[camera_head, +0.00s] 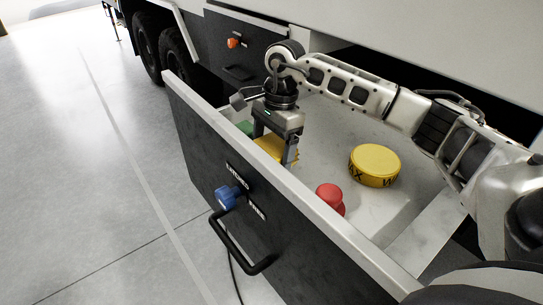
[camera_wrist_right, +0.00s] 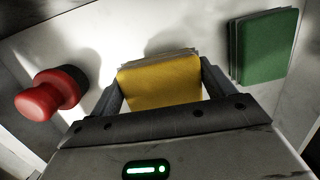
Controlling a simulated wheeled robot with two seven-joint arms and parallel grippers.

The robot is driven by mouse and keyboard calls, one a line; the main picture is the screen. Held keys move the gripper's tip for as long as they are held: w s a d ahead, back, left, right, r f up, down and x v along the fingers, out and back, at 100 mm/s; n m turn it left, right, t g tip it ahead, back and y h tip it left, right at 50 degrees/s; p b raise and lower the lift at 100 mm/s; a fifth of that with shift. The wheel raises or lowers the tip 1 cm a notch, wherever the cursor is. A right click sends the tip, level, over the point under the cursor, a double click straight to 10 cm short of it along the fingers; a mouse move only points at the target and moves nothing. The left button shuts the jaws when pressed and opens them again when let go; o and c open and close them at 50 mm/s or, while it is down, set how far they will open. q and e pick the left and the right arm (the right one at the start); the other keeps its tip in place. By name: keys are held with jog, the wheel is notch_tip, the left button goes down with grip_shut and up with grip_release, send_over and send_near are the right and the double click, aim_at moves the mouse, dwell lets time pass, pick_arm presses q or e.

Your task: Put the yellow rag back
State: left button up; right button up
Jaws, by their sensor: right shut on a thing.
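The yellow rag (camera_head: 272,147) is a folded stack inside the open drawer (camera_head: 281,193), near its front wall. In the right wrist view the yellow rag (camera_wrist_right: 160,82) sits between the two fingers. My right gripper (camera_head: 275,150) points down into the drawer and is shut on the rag. It also shows in the right wrist view (camera_wrist_right: 160,92). The rag's underside is hidden, so I cannot tell whether it touches the drawer floor. My left gripper is not in view.
A green rag (camera_wrist_right: 266,45), also in the head view (camera_head: 244,128), lies beside the yellow one. A red knob-like item (camera_head: 330,198) and a round yellow tape roll (camera_head: 375,165) are in the drawer. The drawer front has a blue knob (camera_head: 227,197) and a black handle (camera_head: 238,245).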

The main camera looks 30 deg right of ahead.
aim_at(278, 143)
jog(key=shift+w+f+p, duration=0.1)
jog(key=shift+f+p, duration=0.25)
jog(key=shift+f, duration=1.35)
jog(key=o, duration=0.8)
jog(key=r, duration=0.4)
jog(key=d+r+b, duration=0.1)
jog(key=r, duration=0.7)
jog(key=shift+d, duration=0.35)
